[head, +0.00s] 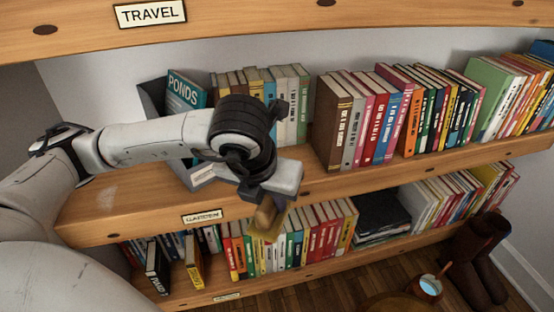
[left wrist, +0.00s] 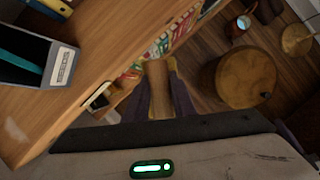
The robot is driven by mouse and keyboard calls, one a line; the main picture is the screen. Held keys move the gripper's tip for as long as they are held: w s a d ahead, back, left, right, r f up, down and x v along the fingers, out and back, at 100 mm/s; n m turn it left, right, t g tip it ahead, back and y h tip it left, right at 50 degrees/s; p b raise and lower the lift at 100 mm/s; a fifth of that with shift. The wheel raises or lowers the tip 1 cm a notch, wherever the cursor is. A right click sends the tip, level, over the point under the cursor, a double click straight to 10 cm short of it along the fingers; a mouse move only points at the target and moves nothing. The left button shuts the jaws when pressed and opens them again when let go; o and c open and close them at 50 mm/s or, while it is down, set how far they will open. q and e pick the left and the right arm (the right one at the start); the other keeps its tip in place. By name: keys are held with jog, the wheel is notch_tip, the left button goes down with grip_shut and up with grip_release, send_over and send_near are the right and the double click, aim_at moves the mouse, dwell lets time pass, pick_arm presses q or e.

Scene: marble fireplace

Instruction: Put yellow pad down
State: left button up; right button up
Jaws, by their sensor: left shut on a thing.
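My left gripper (head: 269,207) is shut on a yellow-tan pad (head: 266,222). It holds the pad just in front of the middle shelf's front edge, with the lower row of books behind it. In the left wrist view the pad (left wrist: 159,90) sits between the two dark fingers of the gripper (left wrist: 160,84), seen end on. The pad's upper part is hidden by the gripper in the head view. My right gripper is not in view.
The middle wooden shelf (head: 115,207) has bare room at left. A grey magazine file (head: 152,95) holding a "PONDS" book (head: 187,92) and rows of books stand on it. The "TRAVEL" shelf (head: 250,20) is above. Brown boots (head: 470,268) and a mug (head: 430,285) are lower right.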

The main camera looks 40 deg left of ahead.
pick_arm(q)
jog(key=shift+w+a+r+n+y, duration=0.1)
jog(key=shift+a+r+n+y, duration=0.45)
jog(key=shift+n, duration=0.55)
jog(key=w+a, duration=0.2)
jog(key=w, duration=0.3)
jog(key=w+a, duration=0.3)
jog(key=w, duration=0.2)
jog(key=w+a, duration=0.3)
jog(key=w, duration=0.2)
jog(key=shift+w+a, duration=0.2)
jog(key=shift+w, duration=0.2)
notch_tip(320, 180, down, 4)
jog(key=shift+a+r+b, duration=0.1)
jog(key=shift+r+b, duration=0.1)
jog(key=shift+b, duration=0.25)
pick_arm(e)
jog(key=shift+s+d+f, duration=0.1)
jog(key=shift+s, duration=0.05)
pick_arm(q)
jog(key=o, duration=1)
jog(key=shift+c, duration=0.2)
